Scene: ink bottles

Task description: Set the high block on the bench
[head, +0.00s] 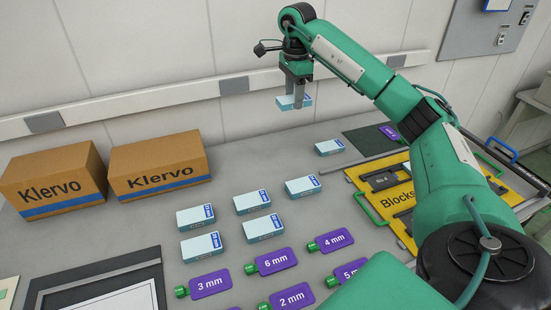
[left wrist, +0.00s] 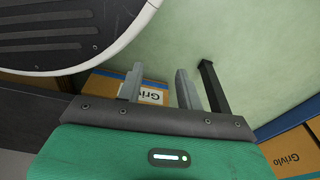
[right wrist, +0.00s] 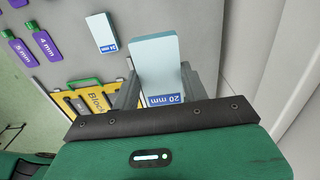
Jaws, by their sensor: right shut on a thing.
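My right gripper (head: 293,98) is shut on a light blue block (head: 308,103) and holds it up near the back wall. In the right wrist view this block (right wrist: 158,55) is tall, sits between the fingers of my right gripper (right wrist: 158,88) and has a blue label that reads 20 mm. The grey bench (head: 240,160) lies below; the block appears clear of it. Similar light blue blocks stand on the bench, one (head: 329,147) nearest below the held block. My left gripper (left wrist: 158,82) is open and empty in the left wrist view.
Two Klervo cartons (head: 160,165) stand at the back left. Several purple tags (head: 277,260) lie in front of the blocks. A yellow Blocks tray (head: 372,182) and a dark mat (head: 368,141) lie to the right. Bare bench shows behind the blocks.

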